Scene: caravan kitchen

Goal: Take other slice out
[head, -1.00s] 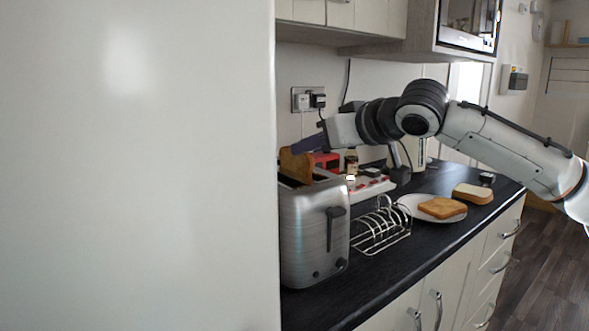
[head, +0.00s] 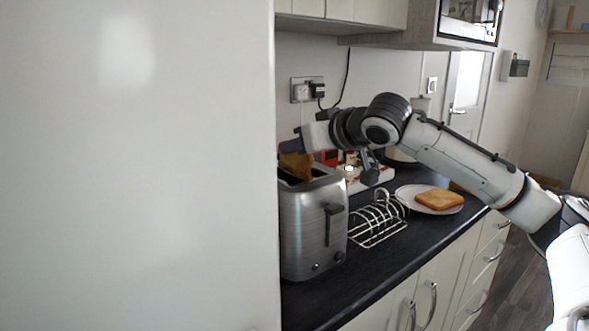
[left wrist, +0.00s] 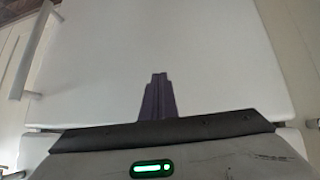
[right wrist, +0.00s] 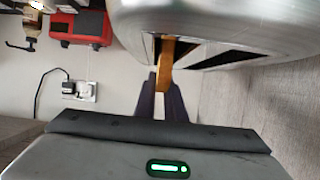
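A browned toast slice (head: 296,166) stands upright in a slot of the steel toaster (head: 312,225), its top sticking out. My right gripper (head: 288,146) reaches down over the toaster from the right. In the right wrist view its purple fingers (right wrist: 163,90) lie on both sides of the slice (right wrist: 165,70) and appear closed on its edge. Another toasted slice (head: 440,200) lies on the white plate (head: 408,192). My left gripper (left wrist: 157,78) is shut and empty in the left wrist view, before a white panel; it is not in the head view.
A wire toast rack (head: 376,222) stands on the dark counter (head: 390,265), between toaster and plate. Red and white items stand behind, by the wall. A large white panel (head: 140,180) fills the left of the head view. Wall cabinets (head: 350,10) hang above.

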